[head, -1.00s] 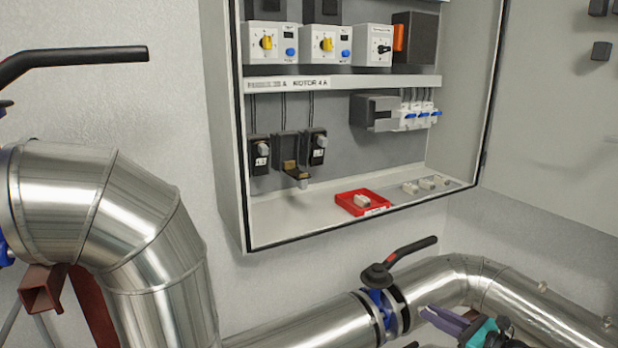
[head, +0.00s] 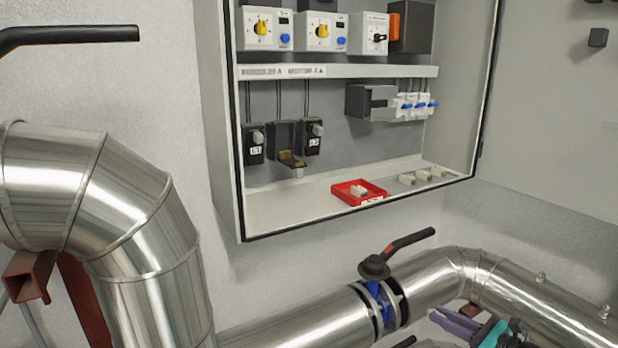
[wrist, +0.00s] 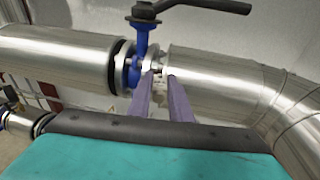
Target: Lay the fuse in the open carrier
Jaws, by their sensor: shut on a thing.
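The open carrier (head: 291,160) is the middle of three black fuse holders in the cabinet, its front flap folded down. My gripper (head: 437,315) is low at the right in the head view, in front of the pipe, well below and right of the carrier. In the wrist view, its two purple fingers (wrist: 161,78) are shut on a small pale thing, the fuse (wrist: 158,92), hard to make out against the pipe. The carrier is not seen in the wrist view.
A red tray (head: 346,199) on the cabinet floor holds a pale fuse-like piece, with several more pale pieces (head: 422,176) to its right. Closed holders (head: 254,148) flank the carrier. A valve with a black lever (head: 408,240) and steel pipes (head: 430,287) lie below the cabinet.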

